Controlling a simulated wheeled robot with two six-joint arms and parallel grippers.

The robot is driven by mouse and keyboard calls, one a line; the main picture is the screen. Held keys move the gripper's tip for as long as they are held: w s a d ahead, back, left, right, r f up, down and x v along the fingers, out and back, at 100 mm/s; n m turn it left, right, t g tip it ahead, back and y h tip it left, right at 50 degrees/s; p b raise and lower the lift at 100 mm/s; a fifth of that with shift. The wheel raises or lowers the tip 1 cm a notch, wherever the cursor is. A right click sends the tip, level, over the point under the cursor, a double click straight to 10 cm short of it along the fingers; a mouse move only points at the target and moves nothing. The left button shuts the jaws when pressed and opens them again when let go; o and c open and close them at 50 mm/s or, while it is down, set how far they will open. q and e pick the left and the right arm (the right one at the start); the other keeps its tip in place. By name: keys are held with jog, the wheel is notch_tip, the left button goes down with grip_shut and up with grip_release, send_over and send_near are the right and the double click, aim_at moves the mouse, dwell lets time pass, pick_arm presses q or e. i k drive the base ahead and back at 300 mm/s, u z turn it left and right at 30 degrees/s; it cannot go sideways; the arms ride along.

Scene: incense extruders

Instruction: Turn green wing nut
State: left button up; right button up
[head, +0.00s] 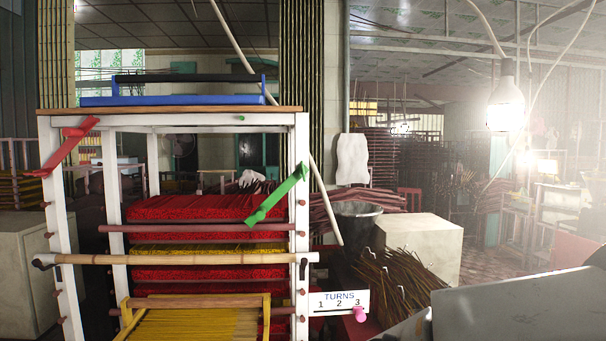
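The green wing nut (277,197) is on the upper part of the right front post of a white rack (299,150). Its long wings are tilted, with the upper end to the right and the lower end to the left. A red wing nut (66,147) is on the left front post, also tilted up to the right. A white sign (327,298) reads TURNS 1 2 3 at the rack's lower right, with a pink peg (360,314) below the 3. Neither of my grippers shows in the head view.
Red and yellow incense bundles (200,207) fill the rack's shelves. A bamboo bar (180,259) crosses its front. A blue tray (170,100) sits on top. To the right are a dark bucket (358,209), brown sticks (405,280) and a pale block (425,240).

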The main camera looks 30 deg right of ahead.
aim_at(302, 170)
jog(key=z, duration=0.85)
jog(key=k, duration=0.35)
jog(key=u, duration=0.1)
